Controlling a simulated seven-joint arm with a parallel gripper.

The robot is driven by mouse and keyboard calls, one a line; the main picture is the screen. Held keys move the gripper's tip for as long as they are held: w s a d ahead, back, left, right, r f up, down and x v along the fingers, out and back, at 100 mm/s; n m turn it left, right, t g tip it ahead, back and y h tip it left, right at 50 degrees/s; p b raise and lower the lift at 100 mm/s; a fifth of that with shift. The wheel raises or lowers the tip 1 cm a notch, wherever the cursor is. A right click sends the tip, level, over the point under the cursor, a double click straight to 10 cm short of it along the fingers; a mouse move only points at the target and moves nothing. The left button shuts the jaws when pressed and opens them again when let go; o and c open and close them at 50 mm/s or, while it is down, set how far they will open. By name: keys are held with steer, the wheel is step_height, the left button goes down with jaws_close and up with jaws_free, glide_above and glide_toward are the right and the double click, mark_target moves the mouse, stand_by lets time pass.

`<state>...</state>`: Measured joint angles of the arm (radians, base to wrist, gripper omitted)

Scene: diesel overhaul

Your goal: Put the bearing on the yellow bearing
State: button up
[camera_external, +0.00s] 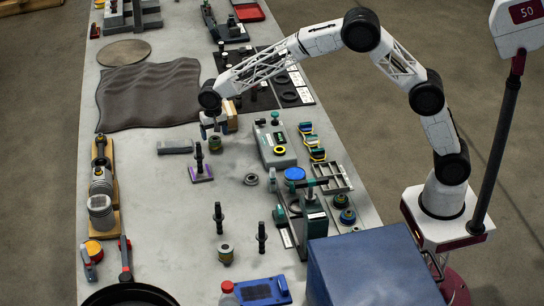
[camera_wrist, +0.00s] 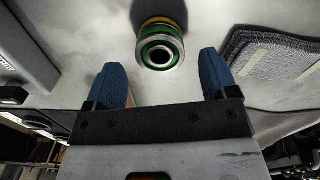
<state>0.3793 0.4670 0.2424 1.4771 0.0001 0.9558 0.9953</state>
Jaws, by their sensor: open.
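In the wrist view, a short stack of ring-shaped parts (camera_wrist: 158,47) stands on the pale bench top, beyond my fingertips and roughly centred between them. A silver ring with a dark bore and a green band faces the camera, with yellow and reddish bands behind it. I cannot tell which bands are separate bearings. My gripper (camera_wrist: 162,82) is open, with two blue fingers spread and nothing between them. In the external view my gripper (camera_external: 212,127) hangs over the middle of the bench. A small greenish cylinder (camera_external: 215,143) stands just below it; whether it is the same stack is unclear.
A tan block (camera_external: 231,117) is close behind my gripper. A grey bar (camera_external: 175,147) and a purple-based post (camera_external: 201,173) are nearby. A grey-green device (camera_external: 275,144) and a blue box (camera_external: 370,268) stand to the right.

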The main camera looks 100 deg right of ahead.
mark_target(215, 139)
step_height(215, 139, up, 10)
stand_by(0.5)
stand_by(0.6)
steer(key=s+a+r+n, duration=0.3)
steer(key=s+a+r, duration=0.2)
steer(key=s+a, duration=0.35)
steer(key=s+a+r+n+t, duration=0.1)
steer(key=s+a+r+n, duration=0.1)
steer(key=s+a+r, duration=0.45)
steer(key=s+a+r+n, duration=0.3)
steer(key=s+a, duration=0.5)
steer(key=s, duration=0.3)
steer(key=s+a+f+n, duration=0.2)
steer(key=s+a, duration=0.2)
steer(key=s, duration=0.6)
steer(key=s+a+f+n+t, duration=0.1)
steer(key=s+a+f+n, duration=0.1)
steer(key=s, duration=0.9)
steer(key=s+a+f+n, duration=0.1)
steer(key=s+a+n, duration=0.2)
steer(key=s, duration=0.8)
steer(key=a, duration=0.2)
steer(key=shift+s+a+f+n+t, duration=0.25)
steer(key=shift+a+f+n+t, duration=0.05)
steer(key=shift+a+f, duration=0.1)
